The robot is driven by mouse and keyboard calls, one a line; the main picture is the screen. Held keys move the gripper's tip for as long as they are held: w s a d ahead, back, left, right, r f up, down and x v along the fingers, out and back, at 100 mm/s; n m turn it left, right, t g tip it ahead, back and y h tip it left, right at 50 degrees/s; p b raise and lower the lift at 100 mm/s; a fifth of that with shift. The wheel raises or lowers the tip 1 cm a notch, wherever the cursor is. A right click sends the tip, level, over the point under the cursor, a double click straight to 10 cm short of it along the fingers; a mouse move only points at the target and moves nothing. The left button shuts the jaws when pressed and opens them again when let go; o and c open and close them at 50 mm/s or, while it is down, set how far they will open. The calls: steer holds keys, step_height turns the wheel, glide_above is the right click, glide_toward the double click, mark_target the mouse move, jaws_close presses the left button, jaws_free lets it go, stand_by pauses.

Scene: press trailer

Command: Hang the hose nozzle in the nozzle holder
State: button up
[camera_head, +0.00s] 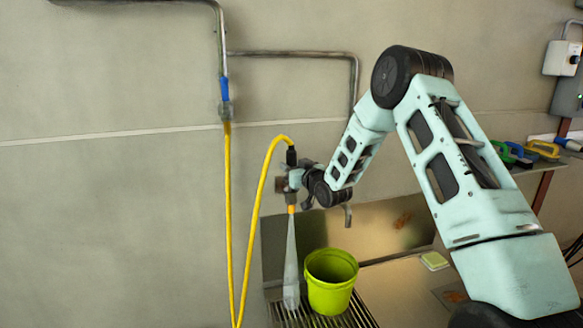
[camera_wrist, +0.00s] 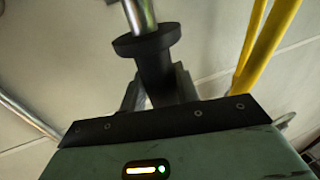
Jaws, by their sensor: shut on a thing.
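The hose nozzle (camera_head: 291,156) hangs upright at the end of a yellow hose (camera_head: 262,190), with its black top up and an orange tip down. A pale grey cone, looking like water spray, widens below the tip beside the green bucket. My gripper (camera_head: 288,184) is shut around the nozzle's middle, above the sink grate. In the wrist view, the nozzle's black flanged body (camera_wrist: 154,62) sits between the fingers of my gripper (camera_wrist: 158,88), with a metal tube leading up from it. I cannot make out the nozzle holder in either view.
A green bucket (camera_head: 331,282) stands on the grate (camera_head: 352,313). Metal pipes (camera_head: 290,54) run along the wall, with a blue-handled valve (camera_head: 225,100) feeding the hose. A sponge (camera_head: 434,261) lies right of the bucket. Brushes (camera_head: 542,150) sit on a shelf at right. The left wall is clear.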

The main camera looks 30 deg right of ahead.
steer(key=shift+f+b, duration=1.05)
steer(key=shift+f, duration=0.2)
steer(key=o, duration=1.1)
steer(key=shift+c, duration=0.2)
steer(key=shift+s, duration=0.1)
steer(key=s+b, duration=0.1)
steer(key=s, duration=1.6)
steer(key=shift+s+a, duration=0.1)
